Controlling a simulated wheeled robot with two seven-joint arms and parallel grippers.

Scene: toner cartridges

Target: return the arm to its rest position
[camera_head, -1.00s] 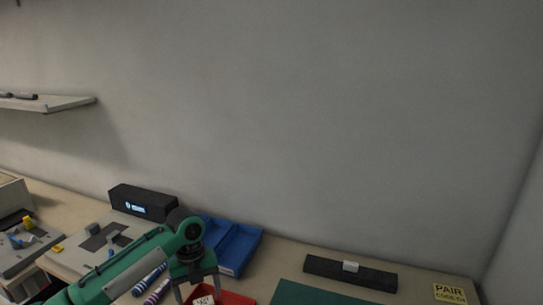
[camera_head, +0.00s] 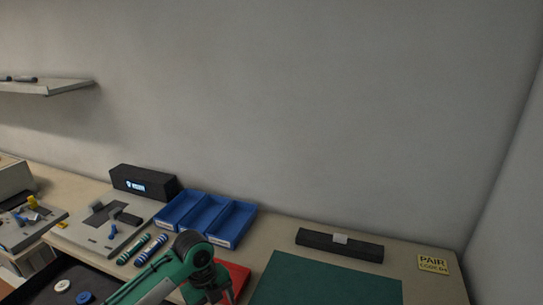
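My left arm is green and grey and comes in from the bottom left. Its wrist and gripper (camera_head: 225,297) hang over a red tray (camera_head: 238,273), which they partly cover. The fingertips run out of the bottom of the picture, so I cannot tell whether they are open or hold anything. My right arm and gripper are not in view.
A blue compartment tray (camera_head: 207,217) stands behind two striped cartridges (camera_head: 152,250). A green mat (camera_head: 325,283) lies to the right, clear where visible. A black bar (camera_head: 340,245), a yellow sign (camera_head: 432,262) and a black box (camera_head: 143,183) stand toward the wall.

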